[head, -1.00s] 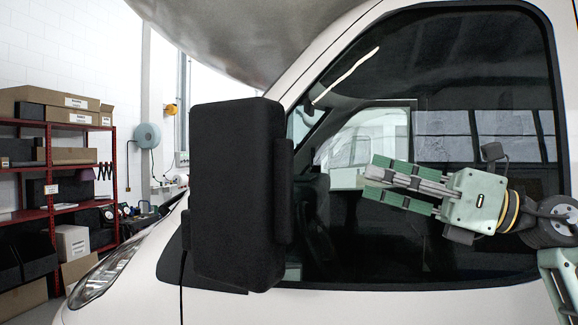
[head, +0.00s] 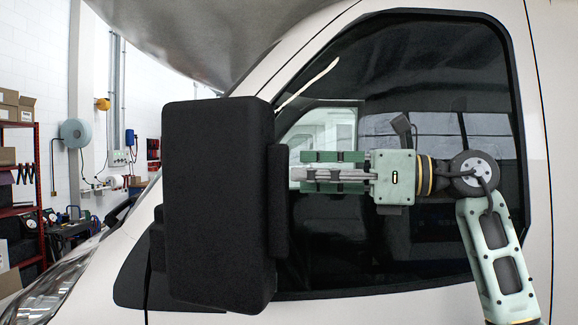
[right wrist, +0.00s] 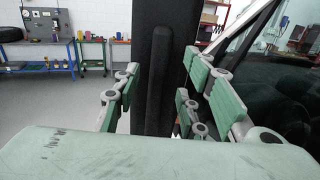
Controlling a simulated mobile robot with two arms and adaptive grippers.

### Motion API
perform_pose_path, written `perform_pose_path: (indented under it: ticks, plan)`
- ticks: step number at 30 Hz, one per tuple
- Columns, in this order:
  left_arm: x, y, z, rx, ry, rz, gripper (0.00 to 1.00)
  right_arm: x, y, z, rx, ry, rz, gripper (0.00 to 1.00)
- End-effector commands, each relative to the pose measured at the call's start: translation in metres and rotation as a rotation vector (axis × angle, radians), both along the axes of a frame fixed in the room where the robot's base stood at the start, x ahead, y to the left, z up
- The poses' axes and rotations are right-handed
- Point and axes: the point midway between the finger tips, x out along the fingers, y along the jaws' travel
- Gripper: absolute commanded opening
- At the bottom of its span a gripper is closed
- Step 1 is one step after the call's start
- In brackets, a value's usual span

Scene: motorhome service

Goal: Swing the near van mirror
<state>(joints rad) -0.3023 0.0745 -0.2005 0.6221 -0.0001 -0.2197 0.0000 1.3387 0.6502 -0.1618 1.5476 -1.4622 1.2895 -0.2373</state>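The near van mirror (head: 218,205) is a tall black housing in the left-centre of the head view, standing out from the van door. Its edge, with a raised rib, shows upright in the right wrist view (right wrist: 158,70). My right gripper (head: 295,172) points left at the mirror's right edge, in front of the side window. In the right wrist view its green-padded fingers (right wrist: 160,95) are spread, with the mirror edge between their directions. I cannot tell whether the fingers touch it. My left gripper is not in view.
The van's side window (head: 400,240) and white door lie right behind my right arm. A red shelf (head: 22,190) with boxes and a hose reel (head: 75,133) stand at the far left. The wrist view shows a blue workbench (right wrist: 38,65) across open floor.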

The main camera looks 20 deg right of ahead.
Motion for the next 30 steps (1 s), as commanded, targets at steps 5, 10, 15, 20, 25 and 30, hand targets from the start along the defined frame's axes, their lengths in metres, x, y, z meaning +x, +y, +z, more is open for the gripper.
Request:
perform_pose_path:
  ticks: [5,10,15,20,25,30]
  plan:
    - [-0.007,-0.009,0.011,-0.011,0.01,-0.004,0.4,0.013,0.022,0.002,-0.001,0.001,0.003,0.38]
    - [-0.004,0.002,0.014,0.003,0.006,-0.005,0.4,0.017,0.029,0.001,0.0,0.0,0.002,0.38]
    - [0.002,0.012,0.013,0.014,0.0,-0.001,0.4,0.018,0.03,0.0,0.0,0.0,0.001,0.38]
    - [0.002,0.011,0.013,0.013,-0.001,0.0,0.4,0.018,0.03,0.0,0.0,0.0,0.001,0.3]
    - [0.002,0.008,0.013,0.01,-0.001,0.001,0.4,0.018,0.029,0.0,0.0,0.0,0.001,0.15]
    - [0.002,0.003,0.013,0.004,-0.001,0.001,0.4,0.018,0.029,0.0,0.0,0.0,0.001,0.0]
